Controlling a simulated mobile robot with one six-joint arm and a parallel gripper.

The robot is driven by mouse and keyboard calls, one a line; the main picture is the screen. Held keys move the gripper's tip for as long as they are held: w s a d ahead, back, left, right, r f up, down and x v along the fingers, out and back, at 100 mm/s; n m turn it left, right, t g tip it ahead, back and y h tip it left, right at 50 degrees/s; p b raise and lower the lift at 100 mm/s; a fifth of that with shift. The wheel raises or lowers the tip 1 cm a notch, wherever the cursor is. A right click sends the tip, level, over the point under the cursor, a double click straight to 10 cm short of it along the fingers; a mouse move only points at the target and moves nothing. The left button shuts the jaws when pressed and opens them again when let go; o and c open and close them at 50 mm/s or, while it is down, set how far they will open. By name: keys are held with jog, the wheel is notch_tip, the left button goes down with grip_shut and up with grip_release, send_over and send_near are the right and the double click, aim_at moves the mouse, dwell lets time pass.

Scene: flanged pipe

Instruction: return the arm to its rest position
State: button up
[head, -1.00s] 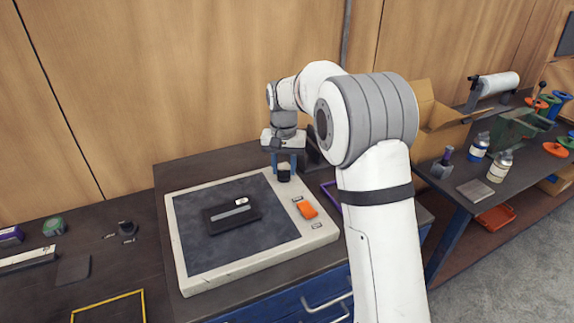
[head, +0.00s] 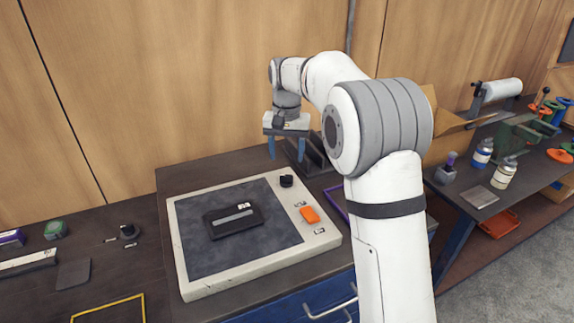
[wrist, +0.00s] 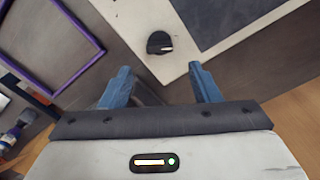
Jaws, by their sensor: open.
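My gripper (head: 286,150) hangs above the back of the workbench in the head view, its two blue fingers apart and pointing down. In the wrist view the gripper (wrist: 162,82) is open with nothing between its fingers. A black knob (head: 286,181) sits on the back right corner of a pale-framed device, below the gripper and apart from it. The knob also shows in the wrist view (wrist: 160,42), ahead of the fingertips. My white arm hides part of the bench to the right.
The pale-framed device (head: 250,278) has a dark top with a black flat case (head: 232,220) on it and an orange button (head: 310,215) at its right. A dark rack (head: 312,155) stands behind the gripper. A purple frame (head: 334,200) lies right of the device. A wooden wall is behind.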

jog(key=shift+r, duration=0.85)
jog(key=shift+s+d+r, duration=0.2)
jog(key=shift+s, duration=0.05)
jog(key=s+d+r+t, duration=0.15)
jog(key=s+d, duration=0.25)
jog(key=s, duration=0.4)
jog(key=s+d+r, duration=0.2)
jog(key=s+d, duration=0.3)
jog(key=s, duration=0.3)
jog(key=s+d+f+t, duration=0.1)
jog(key=s+d+f, duration=0.1)
jog(key=s, duration=0.6)
jog(key=s+d+f+n, duration=0.1)
jog(key=s+d+f, duration=0.1)
jog(key=s+f, duration=0.3)
jog(key=s, duration=0.4)
jog(key=shift+n+t, duration=0.3)
jog(key=shift+t, duration=0.05)
